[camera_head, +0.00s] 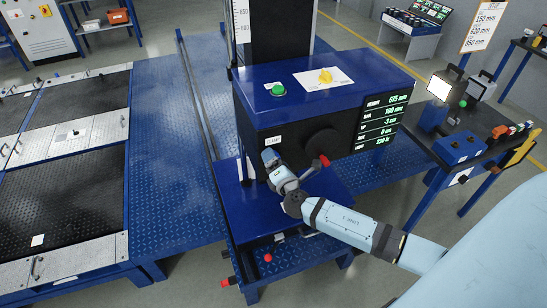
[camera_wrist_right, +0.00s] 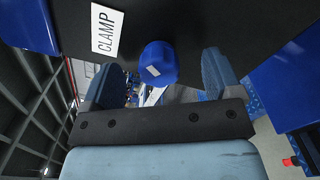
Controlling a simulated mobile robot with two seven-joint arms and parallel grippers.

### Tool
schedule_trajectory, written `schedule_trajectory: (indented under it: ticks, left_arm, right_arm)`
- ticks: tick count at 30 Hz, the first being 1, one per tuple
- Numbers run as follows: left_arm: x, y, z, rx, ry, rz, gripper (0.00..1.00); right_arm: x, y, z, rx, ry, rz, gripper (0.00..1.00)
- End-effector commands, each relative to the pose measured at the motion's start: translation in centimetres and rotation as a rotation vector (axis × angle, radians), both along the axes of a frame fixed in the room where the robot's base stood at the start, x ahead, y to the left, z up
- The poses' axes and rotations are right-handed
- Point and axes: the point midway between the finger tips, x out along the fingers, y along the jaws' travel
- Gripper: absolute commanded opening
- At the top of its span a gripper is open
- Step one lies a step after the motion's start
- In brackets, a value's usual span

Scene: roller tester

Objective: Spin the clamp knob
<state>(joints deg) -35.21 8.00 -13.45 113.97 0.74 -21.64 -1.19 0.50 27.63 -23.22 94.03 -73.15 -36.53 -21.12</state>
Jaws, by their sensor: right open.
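The clamp knob (camera_wrist_right: 157,62) is a blue rounded knob with a pale mark on its face. It stands out from a black panel beside the white CLAMP label (camera_wrist_right: 106,29). My right gripper (camera_wrist_right: 160,64) is open, with one finger on each side of the knob. A gap shows between the knob and each finger, so it is not gripped. In the head view my right gripper (camera_head: 269,158) is at the machine's dark front, just below the CLAMP label (camera_head: 272,144), and I cannot make out the knob clearly there. My left gripper is not in view.
A black handwheel (camera_head: 322,144) with a red handle sits right of my right gripper. The green display (camera_head: 381,121) is farther right. A green button (camera_head: 278,90) is on the blue housing top. A blue shelf (camera_head: 240,215) lies below the gripper.

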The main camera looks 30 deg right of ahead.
Motion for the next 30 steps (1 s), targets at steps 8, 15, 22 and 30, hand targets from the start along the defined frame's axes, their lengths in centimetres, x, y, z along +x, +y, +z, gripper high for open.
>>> schedule_trajectory:
  ticks: [8, 15, 22, 30]
  left_arm:
    - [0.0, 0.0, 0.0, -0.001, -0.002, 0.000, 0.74]
    - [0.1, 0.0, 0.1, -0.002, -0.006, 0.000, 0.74]
    - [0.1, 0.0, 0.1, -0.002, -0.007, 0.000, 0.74]
    - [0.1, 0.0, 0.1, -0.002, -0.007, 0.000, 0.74]
  right_arm:
    - [-2.3, 0.6, 0.0, 0.000, 0.001, 0.001, 0.85]
    - [-4.2, 1.0, 0.0, 0.000, 0.001, -0.001, 0.85]
    - [-5.2, 1.2, 0.0, 0.000, -0.001, -0.001, 0.85]
    - [-5.2, 1.2, 0.1, 0.001, -0.001, -0.001, 0.85]
